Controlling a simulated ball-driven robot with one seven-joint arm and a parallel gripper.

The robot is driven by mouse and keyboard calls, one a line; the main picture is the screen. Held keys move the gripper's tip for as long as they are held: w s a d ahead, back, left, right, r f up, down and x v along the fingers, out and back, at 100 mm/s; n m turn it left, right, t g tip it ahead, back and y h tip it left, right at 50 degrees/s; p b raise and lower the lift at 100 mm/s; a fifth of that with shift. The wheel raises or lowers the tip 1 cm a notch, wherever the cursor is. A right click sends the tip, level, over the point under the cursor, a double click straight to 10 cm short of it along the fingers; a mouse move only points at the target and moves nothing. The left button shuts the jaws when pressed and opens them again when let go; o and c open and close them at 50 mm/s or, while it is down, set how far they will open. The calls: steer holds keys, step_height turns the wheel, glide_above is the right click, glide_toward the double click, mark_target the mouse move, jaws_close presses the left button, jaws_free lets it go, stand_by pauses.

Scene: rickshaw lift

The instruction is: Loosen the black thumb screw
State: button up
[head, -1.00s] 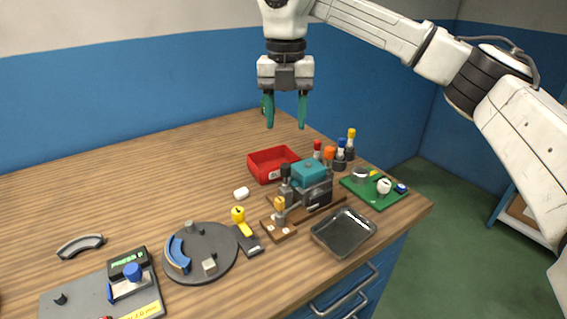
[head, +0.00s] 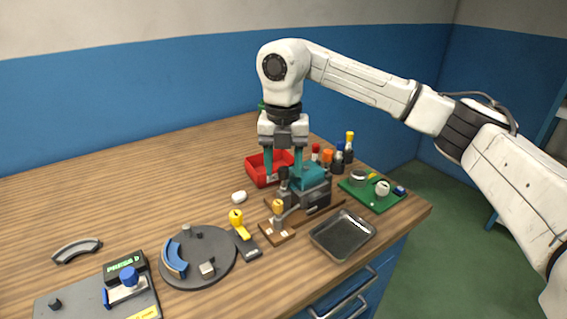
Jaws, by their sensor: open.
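The black thumb screw (head: 283,174) stands upright on the left side of a grey clamp-like fixture (head: 316,195), beside a teal block (head: 308,177) at its top. My gripper (head: 284,172) points straight down with its two teal fingers spread. In the picture the fingers are to the left and right of the black screw's head. The right finger overlaps the teal block in view. I cannot tell from this view whether the fingers touch the screw or whether they are at its depth.
A red bin (head: 257,169) is behind the fixture. A black tray (head: 343,234) is in front. A yellow-topped post (head: 278,209) stands close by at front left. Several coloured-top drivers and a green board (head: 372,196) are to the right. The back left tabletop is clear.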

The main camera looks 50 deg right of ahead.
jaws_close()
stand_by(0.4)
steer(key=n, duration=0.4)
steer(key=shift+r+n, duration=0.1)
steer(key=shift+n, duration=0.3)
steer(key=n, duration=0.5)
steer(key=shift+w+n, duration=0.1)
steer(key=shift+n, duration=0.3)
jaws_free()
stand_by(0.3)
